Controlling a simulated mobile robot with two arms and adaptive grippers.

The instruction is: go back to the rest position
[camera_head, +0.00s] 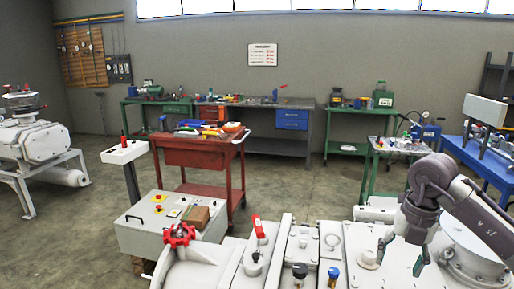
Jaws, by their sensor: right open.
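My right arm comes in from the right side of the head view, with its wrist bent downward. My right gripper (400,254) is open, its dark fingertips pointing down over the white screw vacuum machine (310,262) at the lower right. I see nothing held between the fingers. I cannot tell whether they touch the machine. The machine carries a red valve wheel (179,235), a red-handled lever (258,226), a black knob (299,271) and a blue knob (334,273) on its top. My left gripper is not in view.
A control box (145,232) with a small cardboard box (195,217) on it stands left of the machine. A red tool cart (195,155), green carts and a blue table (480,160) stand behind. Another pump (38,143) is at the far left. Some floor between is clear.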

